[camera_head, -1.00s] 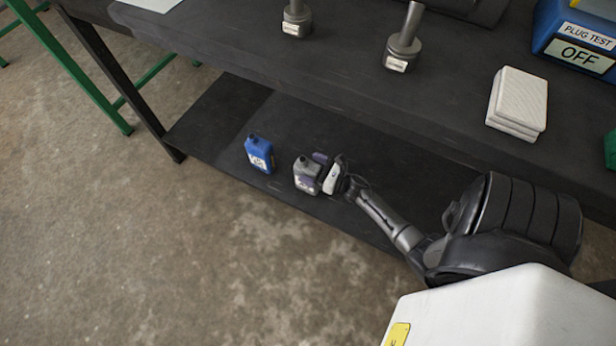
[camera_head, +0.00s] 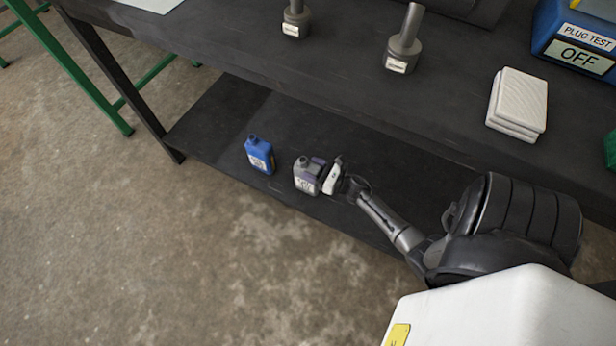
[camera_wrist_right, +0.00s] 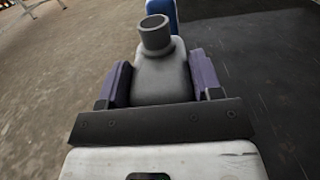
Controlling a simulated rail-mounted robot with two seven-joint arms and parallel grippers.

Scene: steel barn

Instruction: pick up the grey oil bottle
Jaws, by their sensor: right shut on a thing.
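The grey oil bottle (camera_head: 304,178) is over the lower shelf of the dark workbench, with a label on its front and its neck upward. My right gripper (camera_head: 319,175) is shut on it from the right side. In the right wrist view the grey bottle (camera_wrist_right: 162,78) sits between the two purple-grey fingers of the gripper (camera_wrist_right: 163,82), one on each side. Whether its base touches the shelf I cannot tell. My left gripper is not in view.
A blue bottle (camera_head: 260,155) stands on the lower shelf (camera_head: 215,125) left of the grey one. The bench top (camera_head: 330,60) overhangs behind, holding metal tools, white pads (camera_head: 517,103) and a blue tester box (camera_head: 577,35). Open concrete floor (camera_head: 170,250) lies in front.

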